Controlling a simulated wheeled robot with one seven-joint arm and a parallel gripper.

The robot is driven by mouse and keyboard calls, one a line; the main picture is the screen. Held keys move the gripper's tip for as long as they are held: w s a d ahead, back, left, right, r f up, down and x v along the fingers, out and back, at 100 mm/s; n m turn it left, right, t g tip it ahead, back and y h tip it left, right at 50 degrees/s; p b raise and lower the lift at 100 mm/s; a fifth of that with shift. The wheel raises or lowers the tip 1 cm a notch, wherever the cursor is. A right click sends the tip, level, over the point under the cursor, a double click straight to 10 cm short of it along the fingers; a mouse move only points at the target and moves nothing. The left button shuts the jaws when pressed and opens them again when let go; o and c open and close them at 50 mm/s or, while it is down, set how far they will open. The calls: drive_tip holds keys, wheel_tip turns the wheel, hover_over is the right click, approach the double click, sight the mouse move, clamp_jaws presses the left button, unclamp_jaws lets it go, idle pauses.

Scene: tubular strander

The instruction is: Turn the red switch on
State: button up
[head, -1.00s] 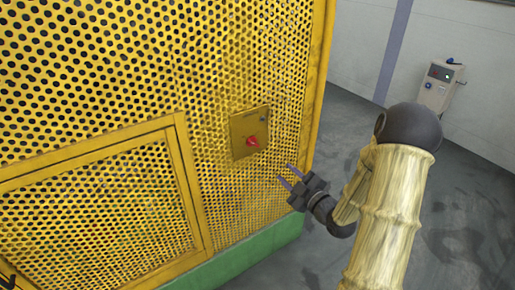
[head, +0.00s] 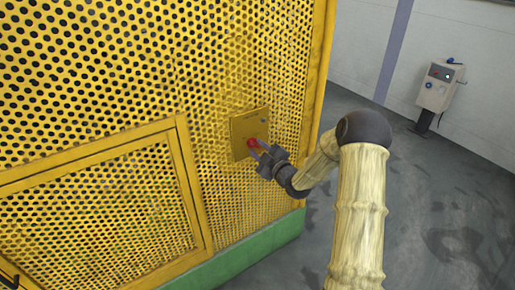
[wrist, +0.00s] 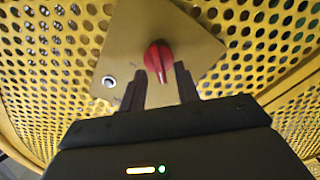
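The red switch (head: 252,143) is a rotary knob on a yellow square plate (head: 243,126) fixed to the perforated yellow panel. In the wrist view the red switch (wrist: 158,58) shows above and between my fingertips, with its ridge close to upright in the picture. My gripper (head: 261,149) is at the knob from the lower right. In the wrist view my gripper (wrist: 159,75) is open, with one finger on each side of the knob's lower part. I cannot tell whether either finger touches it.
A small round silver fitting (wrist: 109,81) sits on the same plate. A framed perforated door (head: 95,215) is left of the plate, above a green base (head: 240,250). Grey floor (head: 440,200) is open on the right, with a control box (head: 438,88) by the wall.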

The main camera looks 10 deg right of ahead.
drive_tip(key=shift+w+a, duration=0.15)
drive_tip(key=shift+w, duration=0.25)
clamp_jaws()
